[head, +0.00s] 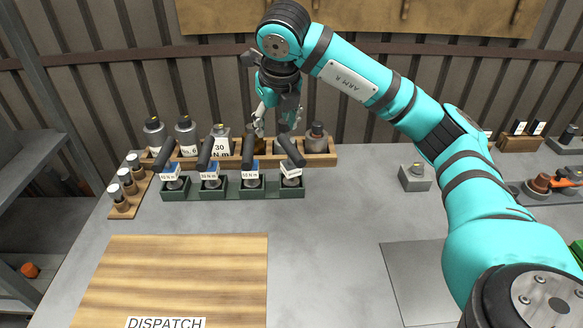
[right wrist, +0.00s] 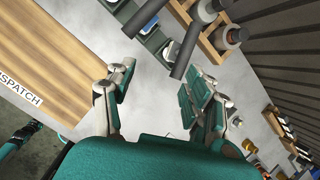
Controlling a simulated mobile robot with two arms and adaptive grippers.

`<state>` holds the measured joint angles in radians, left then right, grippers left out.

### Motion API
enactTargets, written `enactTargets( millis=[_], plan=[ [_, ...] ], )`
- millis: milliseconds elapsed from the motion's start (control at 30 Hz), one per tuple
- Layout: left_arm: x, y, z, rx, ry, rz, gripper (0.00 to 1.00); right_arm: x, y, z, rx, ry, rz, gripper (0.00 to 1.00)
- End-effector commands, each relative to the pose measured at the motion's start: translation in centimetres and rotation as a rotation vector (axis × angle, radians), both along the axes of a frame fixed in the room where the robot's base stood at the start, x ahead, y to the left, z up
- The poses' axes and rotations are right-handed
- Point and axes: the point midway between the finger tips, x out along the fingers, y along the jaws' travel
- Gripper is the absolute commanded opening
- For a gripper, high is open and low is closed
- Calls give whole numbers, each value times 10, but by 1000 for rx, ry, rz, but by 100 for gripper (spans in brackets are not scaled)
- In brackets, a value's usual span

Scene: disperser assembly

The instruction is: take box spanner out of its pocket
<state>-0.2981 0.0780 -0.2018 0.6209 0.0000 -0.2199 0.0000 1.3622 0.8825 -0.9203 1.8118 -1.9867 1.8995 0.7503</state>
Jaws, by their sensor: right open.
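My right gripper (head: 277,122) is open above the back wooden rack (head: 328,158), in front of the wall. In the right wrist view its fingers (right wrist: 161,82) stand wide apart with nothing between them. The wooden rack holds several grey and brown cylindrical pieces, some labelled, such as one marked 30 N m (head: 221,143). In front, a green rack (head: 233,193) holds several tilted dark-handled tools (head: 248,161) with blue and white labels. I cannot tell which piece is the box spanner. The gripper hides part of the wooden rack. My left gripper is not in view.
A small wooden rack (head: 121,210) with several bottles stands at the left. A wooden board marked DISPATCH (head: 175,275) lies in front. A grey block (head: 415,178) and a grey plate (head: 415,280) are at the right. The middle of the table is clear.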

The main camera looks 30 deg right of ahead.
Motion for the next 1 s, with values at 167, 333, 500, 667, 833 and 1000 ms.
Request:
enactTargets(
  millis=[167,333,500,667,833,1000],
  plan=[
    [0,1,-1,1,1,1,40,-3,-33,8,-83,4,-104,53],
    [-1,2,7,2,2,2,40,6,-42,-20,-87,10,-107,53],
    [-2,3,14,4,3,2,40,19,-51,-54,-86,9,-104,53],
    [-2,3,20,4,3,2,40,30,-57,-80,-85,6,-103,53],
    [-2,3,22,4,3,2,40,36,-60,-95,-85,4,-101,53],
    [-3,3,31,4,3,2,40,41,-65,-105,-84,6,-102,53]
  ],
)
